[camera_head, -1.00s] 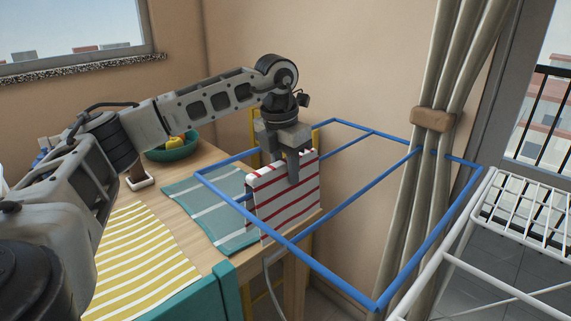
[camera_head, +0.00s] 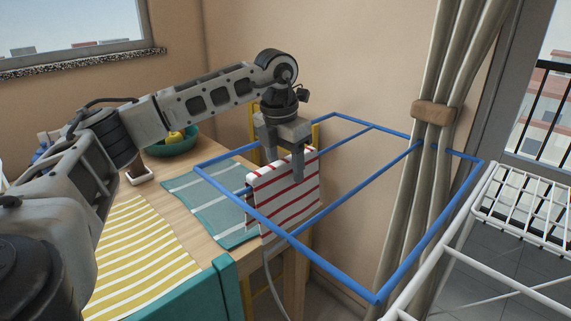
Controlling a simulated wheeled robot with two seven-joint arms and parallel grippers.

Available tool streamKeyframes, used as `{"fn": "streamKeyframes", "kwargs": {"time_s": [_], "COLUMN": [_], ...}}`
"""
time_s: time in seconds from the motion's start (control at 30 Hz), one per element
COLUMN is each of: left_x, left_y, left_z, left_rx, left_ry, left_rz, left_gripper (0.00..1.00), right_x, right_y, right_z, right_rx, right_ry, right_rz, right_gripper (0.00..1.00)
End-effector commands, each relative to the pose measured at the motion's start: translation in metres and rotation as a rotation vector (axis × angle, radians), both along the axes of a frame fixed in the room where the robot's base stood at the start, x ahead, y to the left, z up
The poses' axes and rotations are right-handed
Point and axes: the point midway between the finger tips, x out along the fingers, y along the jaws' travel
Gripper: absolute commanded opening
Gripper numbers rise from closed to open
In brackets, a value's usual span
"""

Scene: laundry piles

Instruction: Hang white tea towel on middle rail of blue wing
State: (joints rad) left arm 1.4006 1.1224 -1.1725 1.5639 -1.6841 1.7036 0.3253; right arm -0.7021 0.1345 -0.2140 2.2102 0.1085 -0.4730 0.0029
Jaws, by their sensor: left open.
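The white tea towel with red stripes (camera_head: 283,203) hangs folded over an inner rail of the blue wing (camera_head: 335,273), the one nearer the wing's left end. Its front face hangs down below the rail, and its back side is mostly hidden. My left gripper (camera_head: 284,165) is open right at the towel's top edge, with one finger in front of the cloth and the other partly hidden behind it. Whether the fingers touch the cloth I cannot tell. My right gripper is not in view.
A wooden table (camera_head: 205,255) at the left holds a teal striped towel (camera_head: 215,200), a yellow striped towel (camera_head: 140,260) and a green bowl (camera_head: 172,146) with fruit. A white rack (camera_head: 520,205) and a curtain (camera_head: 440,80) are at the right.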

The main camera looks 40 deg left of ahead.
Motion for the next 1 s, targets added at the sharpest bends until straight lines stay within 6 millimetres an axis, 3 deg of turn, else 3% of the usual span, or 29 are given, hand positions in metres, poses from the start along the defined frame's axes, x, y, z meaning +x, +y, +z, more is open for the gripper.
{"fn": "streamKeyframes", "kwargs": {"time_s": [0.17,0.5,0.67,1.0], "left_x": [-0.002,-0.012,-0.016,-0.018], "left_y": [0.0,0.001,0.002,0.002], "left_z": [0.03,0.113,0.143,0.155], "left_rx": [-0.002,-0.002,0.0,-0.001], "left_ry": [-0.006,-0.006,-0.005,-0.002], "left_rz": [0.0,0.0,0.0,0.0], "left_gripper": [0.56,0.56,0.56,0.56], "right_x": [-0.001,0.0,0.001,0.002], "right_y": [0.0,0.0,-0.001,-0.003], "right_z": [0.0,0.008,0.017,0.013], "right_rx": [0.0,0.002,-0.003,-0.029], "right_ry": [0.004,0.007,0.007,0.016], "right_rz": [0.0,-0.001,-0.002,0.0], "right_gripper": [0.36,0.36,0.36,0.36]}}
